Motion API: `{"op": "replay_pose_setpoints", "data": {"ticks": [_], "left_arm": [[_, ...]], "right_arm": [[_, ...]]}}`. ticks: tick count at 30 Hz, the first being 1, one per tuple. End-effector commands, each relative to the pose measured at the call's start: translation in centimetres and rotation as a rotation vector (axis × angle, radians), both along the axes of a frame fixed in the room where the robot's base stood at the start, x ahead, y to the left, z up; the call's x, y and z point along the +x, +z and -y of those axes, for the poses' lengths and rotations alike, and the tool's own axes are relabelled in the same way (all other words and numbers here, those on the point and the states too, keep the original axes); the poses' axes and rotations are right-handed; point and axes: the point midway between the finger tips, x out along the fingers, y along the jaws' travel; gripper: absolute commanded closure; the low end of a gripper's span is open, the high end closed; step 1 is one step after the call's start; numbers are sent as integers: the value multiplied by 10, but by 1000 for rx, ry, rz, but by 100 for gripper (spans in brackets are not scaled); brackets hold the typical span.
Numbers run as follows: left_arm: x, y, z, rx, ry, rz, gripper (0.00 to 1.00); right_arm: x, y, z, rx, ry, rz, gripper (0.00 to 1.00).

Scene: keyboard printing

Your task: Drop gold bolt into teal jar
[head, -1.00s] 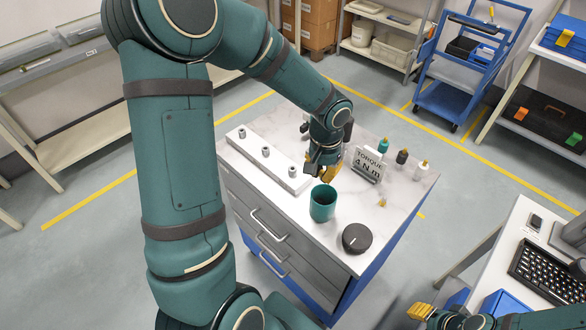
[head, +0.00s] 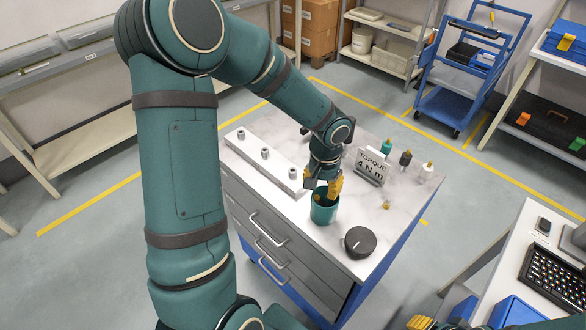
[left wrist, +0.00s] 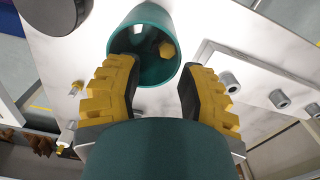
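The teal jar (head: 323,213) stands upright on the workbench top. My left gripper (head: 322,190) is directly over its mouth, pointing down, with its yellow-padded fingers apart. In the left wrist view the open mouth of the teal jar (left wrist: 143,32) lies just beyond the spread fingers of my left gripper (left wrist: 160,70). A gold bolt (left wrist: 167,50) shows within the jar mouth, with nothing gripping it. Another small gold piece (head: 387,205) lies on the bench right of the jar. My right gripper (head: 419,322) is partly cut off at the bottom edge.
A dark round knob (head: 360,242) sits in front of the jar. A torque sign (head: 372,167) and small bottles (head: 405,158) stand behind to the right. A pale bar with metal posts (head: 265,155) lies left. A keyboard table (head: 515,245) stands at right.

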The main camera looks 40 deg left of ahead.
Motion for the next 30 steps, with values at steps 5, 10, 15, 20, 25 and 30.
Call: {"op": "replay_pose_setpoints", "data": {"ticks": [5, 10, 15, 20, 25, 30], "left_arm": [[0, 0, 0, 0, 0, 0, 61], [1, 12, 0, 1, 1, 4, 61], [1, 43, 0, 3, 1, 7, 61], [1, 76, 0, 1, 0, 7, 61], [1, 104, 0, 0, 1, 4, 61], [0, 117, 0, 0, -1, 1, 61]], "right_arm": [[0, 0, 0, 0, 0, 0, 61], [0, 0, 0, 0, 0, 1, 61], [0, 0, 0, 0, 0, 0, 61], [0, 0, 0, 0, 0, 0, 61], [0, 0, 0, 0, 0, 0, 61], [0, 0, 0, 0, 0, 0, 61]]}}
